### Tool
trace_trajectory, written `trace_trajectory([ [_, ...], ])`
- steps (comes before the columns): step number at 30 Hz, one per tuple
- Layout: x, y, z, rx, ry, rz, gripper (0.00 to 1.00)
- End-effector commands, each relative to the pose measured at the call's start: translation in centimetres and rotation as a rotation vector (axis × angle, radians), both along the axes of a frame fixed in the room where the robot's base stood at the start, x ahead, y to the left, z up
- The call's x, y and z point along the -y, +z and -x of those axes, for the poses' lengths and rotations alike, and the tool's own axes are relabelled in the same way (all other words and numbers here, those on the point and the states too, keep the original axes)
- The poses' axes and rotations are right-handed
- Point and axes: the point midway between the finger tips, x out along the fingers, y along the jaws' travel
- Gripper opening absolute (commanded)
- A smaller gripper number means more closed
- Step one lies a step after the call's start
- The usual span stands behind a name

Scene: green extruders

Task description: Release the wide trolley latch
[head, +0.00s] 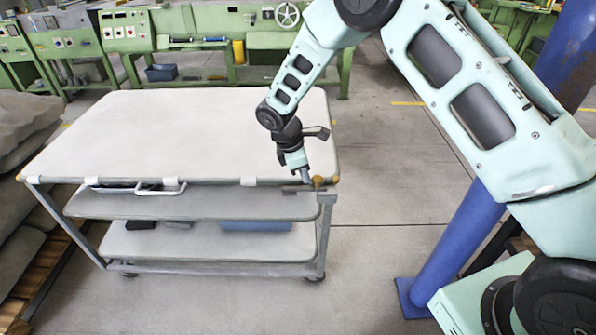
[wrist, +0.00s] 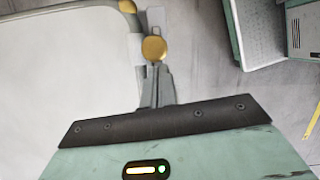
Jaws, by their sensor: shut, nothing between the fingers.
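The grey trolley (head: 180,120) has a wide pale top and two lower shelves. A brass, knob-like piece (head: 318,181), which looks like part of the latch, is at its front right corner, beside a short grey bar (head: 298,189). In the wrist view a round brass disc (wrist: 154,48) lies just beyond my fingertips, at the trolley's edge. My gripper (head: 306,178) is shut and empty, pointing down at that corner. In the wrist view its fingers (wrist: 157,68) reach the disc's lower edge; I cannot tell whether they touch it.
A white handle (head: 135,188) runs along the trolley's front edge. A blue bin (head: 256,225) sits on the bottom shelf. Grey sacks (head: 25,190) stand at the left. A blue pillar (head: 455,250) stands at the right. Green machines (head: 190,35) line the back.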

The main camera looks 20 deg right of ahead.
Motion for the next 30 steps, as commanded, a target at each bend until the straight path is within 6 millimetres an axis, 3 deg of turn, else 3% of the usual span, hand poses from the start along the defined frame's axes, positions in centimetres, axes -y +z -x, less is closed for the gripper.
trace_trajectory([
  [8,0.2,0.0,0.0,0.0,0.0,0.0,0.0],
  [18,5.1,0.1,1.6,-0.001,-0.001,0.001,0.0],
  [30,5.5,0.0,1.8,-0.002,-0.002,0.004,0.0],
])
